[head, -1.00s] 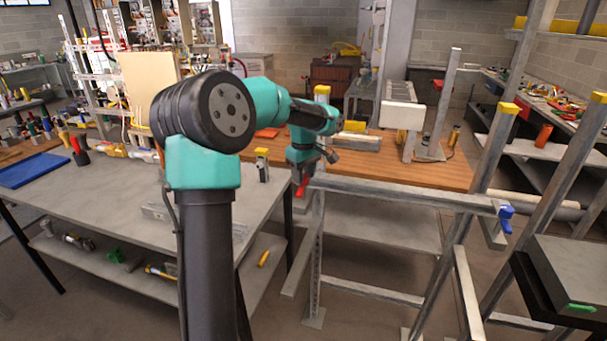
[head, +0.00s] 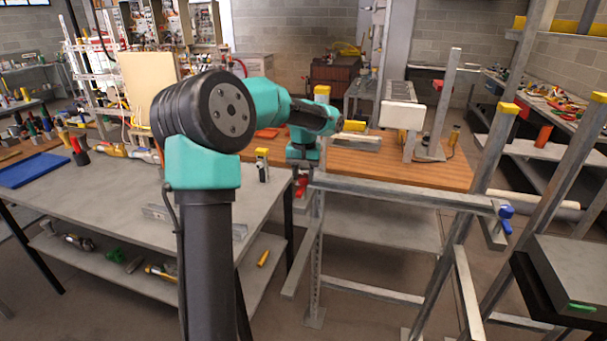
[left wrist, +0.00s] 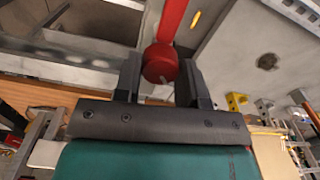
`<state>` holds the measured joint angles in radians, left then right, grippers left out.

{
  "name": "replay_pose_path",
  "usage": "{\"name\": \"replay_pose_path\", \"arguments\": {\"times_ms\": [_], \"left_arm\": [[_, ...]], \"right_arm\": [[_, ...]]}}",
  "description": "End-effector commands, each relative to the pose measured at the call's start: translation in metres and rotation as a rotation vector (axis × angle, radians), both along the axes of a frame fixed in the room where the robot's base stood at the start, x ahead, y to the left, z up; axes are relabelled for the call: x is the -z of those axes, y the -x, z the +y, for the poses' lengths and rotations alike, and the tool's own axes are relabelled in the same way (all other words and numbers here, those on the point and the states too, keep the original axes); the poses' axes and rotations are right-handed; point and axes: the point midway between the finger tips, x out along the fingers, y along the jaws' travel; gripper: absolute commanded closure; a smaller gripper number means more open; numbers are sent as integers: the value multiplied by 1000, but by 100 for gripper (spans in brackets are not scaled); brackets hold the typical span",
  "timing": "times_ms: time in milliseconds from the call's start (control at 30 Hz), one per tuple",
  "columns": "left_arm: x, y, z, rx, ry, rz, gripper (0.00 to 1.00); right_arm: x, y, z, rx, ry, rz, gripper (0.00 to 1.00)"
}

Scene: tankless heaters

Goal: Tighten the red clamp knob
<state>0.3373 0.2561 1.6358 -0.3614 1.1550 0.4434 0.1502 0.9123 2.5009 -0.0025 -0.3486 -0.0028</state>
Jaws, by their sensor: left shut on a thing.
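The red clamp knob (left wrist: 160,64) sits between the two fingers of my left gripper (left wrist: 160,82) in the left wrist view, with a red bar running up from it. The fingers are shut on the knob. In the head view the red knob (head: 301,187) shows small at the left end of the grey metal frame, just under my left gripper (head: 302,174). The fingertips are mostly hidden there by the wrist. My right gripper is not in view.
A blue clamp knob (head: 505,212) is at the frame's right end. The metal frame's rail (head: 400,195) runs across the middle, with yellow-capped posts around it. A grey workbench (head: 110,205) stands at left, and a wooden-topped table (head: 440,174) lies behind the rail.

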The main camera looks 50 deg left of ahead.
Motion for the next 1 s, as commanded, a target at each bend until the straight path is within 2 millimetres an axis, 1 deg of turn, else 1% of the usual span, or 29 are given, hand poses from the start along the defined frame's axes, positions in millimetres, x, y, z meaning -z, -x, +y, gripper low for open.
{"name": "replay_pose_path", "arguments": {"times_ms": [1000], "left_arm": [[-1, 0, 0, 963, -2, -1, 86]], "right_arm": [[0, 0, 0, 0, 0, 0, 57]]}}
